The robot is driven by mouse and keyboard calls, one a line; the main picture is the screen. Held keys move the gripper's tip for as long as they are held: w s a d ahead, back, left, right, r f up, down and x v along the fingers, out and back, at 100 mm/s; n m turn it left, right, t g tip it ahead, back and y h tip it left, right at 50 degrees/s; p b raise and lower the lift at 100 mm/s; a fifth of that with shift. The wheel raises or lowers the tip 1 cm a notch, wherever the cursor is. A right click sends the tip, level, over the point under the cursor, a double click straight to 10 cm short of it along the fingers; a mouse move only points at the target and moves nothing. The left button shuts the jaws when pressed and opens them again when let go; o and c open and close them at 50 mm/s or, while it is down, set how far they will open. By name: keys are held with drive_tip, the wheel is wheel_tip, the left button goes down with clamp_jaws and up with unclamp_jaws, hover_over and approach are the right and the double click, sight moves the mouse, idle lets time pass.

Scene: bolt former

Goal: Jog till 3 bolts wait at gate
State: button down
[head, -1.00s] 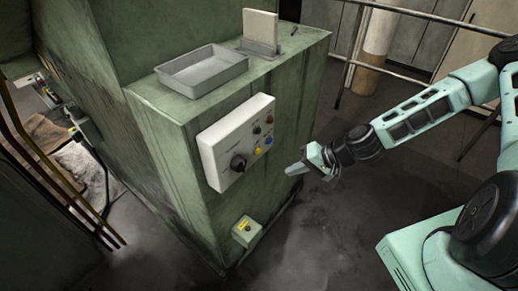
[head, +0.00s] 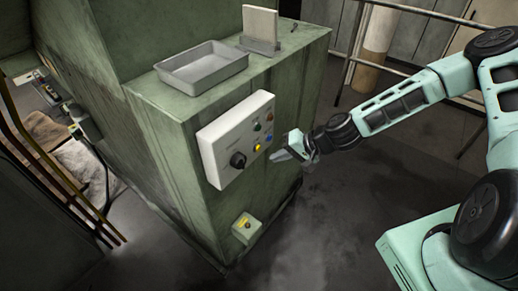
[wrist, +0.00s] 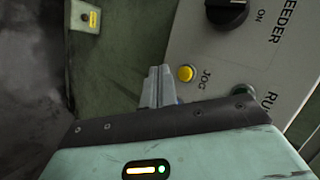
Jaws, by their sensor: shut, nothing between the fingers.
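The light control panel (head: 225,160) sits on the front of the green machine cabinet. Its yellow JOG button (head: 257,148) also shows in the wrist view (wrist: 186,73), beside the word JOG. My gripper (head: 274,155) is shut and empty, close to the panel at its lower right. In the wrist view its fingertips (wrist: 159,70) lie just left of the JOG button; I cannot tell whether they touch the panel. A green RUN button (wrist: 243,90) and the black FEEDER knob (wrist: 227,10) are nearby. I cannot make out any bolts or the gate.
A grey tray (head: 202,82) and an upright pale plate (head: 260,24) in a holder stand on the cabinet top. A small box with a yellow label (head: 245,226) is mounted low on the cabinet. Railings (head: 420,14) run behind my arm. Floor right of the cabinet is clear.

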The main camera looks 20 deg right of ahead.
drive_tip(key=shift+w+a, duration=0.45)
drive_tip(key=shift+w, duration=0.15)
drive_tip(key=shift+w+a, duration=0.4)
drive_tip(key=shift+w, duration=0.2)
idle(1.2)
drive_tip(key=shift+w+a, duration=0.25)
drive_tip(key=shift+w, duration=0.1)
drive_tip(key=shift+w+a+b, duration=0.25)
drive_tip(key=shift+w+b, duration=0.1)
idle(1.9)
drive_tip(key=shift+s+d, duration=0.1)
idle(0.8)
drive_tip(key=shift+s+d, duration=0.4)
drive_tip(key=shift+s, duration=0.2)
drive_tip(key=shift+s+d, duration=0.75)
drive_tip(key=shift+s, duration=0.3)
drive_tip(key=shift+s+d, duration=0.7)
drive_tip(key=shift+s, duration=0.3)
